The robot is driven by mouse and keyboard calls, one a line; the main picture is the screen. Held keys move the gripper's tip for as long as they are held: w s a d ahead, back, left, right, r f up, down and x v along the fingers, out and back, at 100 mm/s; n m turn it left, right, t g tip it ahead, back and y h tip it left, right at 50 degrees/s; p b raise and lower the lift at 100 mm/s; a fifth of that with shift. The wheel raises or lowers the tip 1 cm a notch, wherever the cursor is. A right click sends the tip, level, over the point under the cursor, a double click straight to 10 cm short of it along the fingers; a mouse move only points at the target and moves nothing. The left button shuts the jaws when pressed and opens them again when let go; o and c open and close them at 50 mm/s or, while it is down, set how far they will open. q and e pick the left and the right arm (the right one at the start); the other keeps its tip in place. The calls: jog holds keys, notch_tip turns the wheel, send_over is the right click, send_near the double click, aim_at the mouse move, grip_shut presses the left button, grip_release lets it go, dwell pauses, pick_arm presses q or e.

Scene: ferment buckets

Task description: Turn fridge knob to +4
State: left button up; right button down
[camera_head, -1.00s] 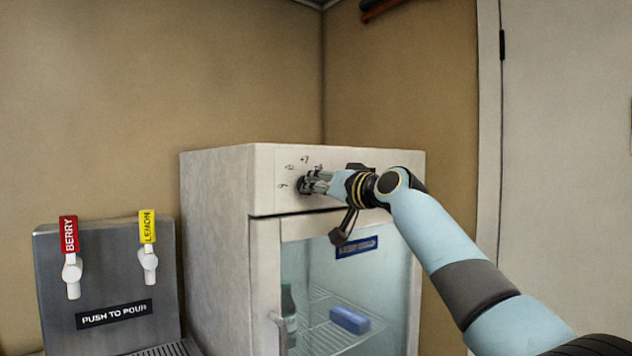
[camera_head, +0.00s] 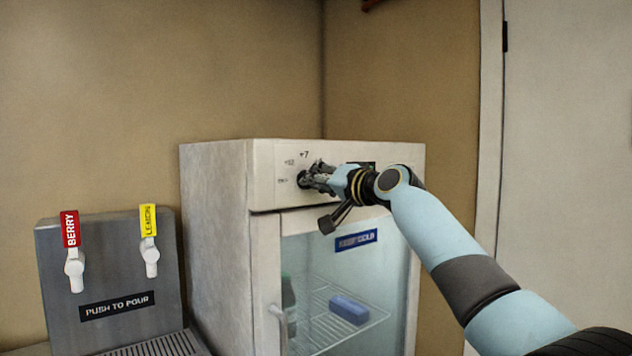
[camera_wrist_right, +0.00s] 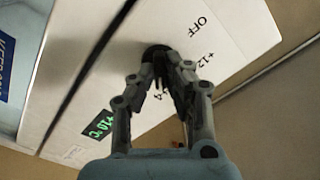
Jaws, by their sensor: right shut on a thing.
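The white fridge (camera_head: 215,230) stands in the middle of the head view, with its control panel above a glass door. My right gripper (camera_head: 312,180) is at the dark knob (camera_head: 302,179) on that panel and is shut on it. In the right wrist view, the fingers (camera_wrist_right: 162,75) close around the black knob (camera_wrist_right: 153,52). The labels OFF and +12 show beside it there; another label is partly hidden by a finger. The knob's pointer cannot be made out. A green display (camera_wrist_right: 100,124) seems to read +10°C. My left gripper is out of view.
A grey dispenser (camera_head: 60,260) with a red BERRY tap (camera_head: 70,229) and a yellow LEMON tap (camera_head: 148,220) stands left of the fridge. A bottle (camera_head: 289,305) and a blue box (camera_head: 349,309) are behind the glass. A pale door (camera_head: 565,150) is at right.

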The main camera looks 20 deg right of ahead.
jog(key=c, duration=1.4)
grip_release()
jog(key=shift+o, duration=0.2)
jog(key=v, duration=1.2)
